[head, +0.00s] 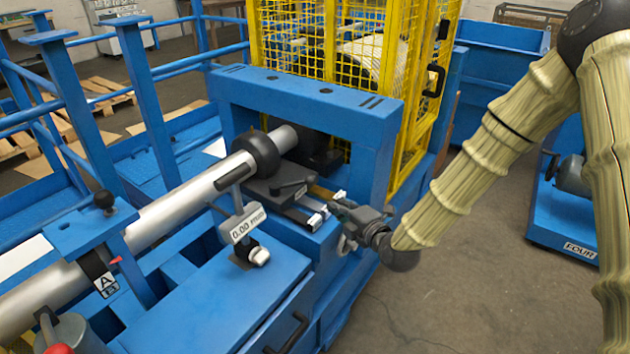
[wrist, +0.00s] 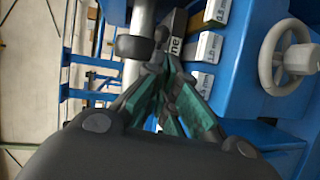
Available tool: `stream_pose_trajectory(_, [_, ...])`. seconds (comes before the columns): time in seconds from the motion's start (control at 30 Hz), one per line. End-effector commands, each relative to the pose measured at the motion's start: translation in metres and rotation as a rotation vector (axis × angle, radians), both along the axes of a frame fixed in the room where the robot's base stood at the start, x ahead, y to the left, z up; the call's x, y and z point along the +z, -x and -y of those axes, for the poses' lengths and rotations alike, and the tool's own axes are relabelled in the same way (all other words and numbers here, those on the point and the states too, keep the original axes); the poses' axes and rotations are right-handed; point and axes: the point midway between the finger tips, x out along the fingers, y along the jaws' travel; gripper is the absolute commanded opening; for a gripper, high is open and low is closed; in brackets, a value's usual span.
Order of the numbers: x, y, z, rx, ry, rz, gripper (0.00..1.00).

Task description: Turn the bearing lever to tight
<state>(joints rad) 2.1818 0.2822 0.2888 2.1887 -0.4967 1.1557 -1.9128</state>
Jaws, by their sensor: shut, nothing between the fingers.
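A dark bearing (head: 262,153) sits around the grey shaft (head: 190,190) in front of the blue frame. Beside it is a dark flat block (head: 270,190) with a short dark bar on top, which may be the bearing lever (head: 289,187); I cannot read its setting. My gripper (head: 340,208) is at the right of this block, beyond the labelled strips, apart from the bar in the head view. In the wrist view the green fingers of my gripper (wrist: 160,68) are together and empty, close to a dark part lettered "ne" (wrist: 173,47). The fingertips partly hide what lies behind them.
Strips marked in mm (wrist: 207,47) lie beside the fingers, with a grey handwheel (wrist: 290,63) to their right. A gauge plate reading 0.00 mm (head: 246,224) stands left of my gripper. The blue frame (head: 310,98) and yellow cage (head: 405,80) rise behind. Floor at lower right is clear.

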Motion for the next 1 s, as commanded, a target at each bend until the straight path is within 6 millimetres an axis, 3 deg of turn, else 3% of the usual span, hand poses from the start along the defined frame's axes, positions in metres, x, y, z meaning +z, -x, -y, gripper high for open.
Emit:
stream_pose_trajectory(0.27, [-0.005, -0.017, -0.011, -0.005, 0.004, -0.006, 0.0])
stream_pose_trajectory(0.7, [-0.018, -0.079, -0.047, -0.005, 0.002, -0.003, 0.0])
stream_pose_trajectory(1.0, [-0.025, -0.11, -0.064, -0.005, 0.001, -0.004, 0.0])
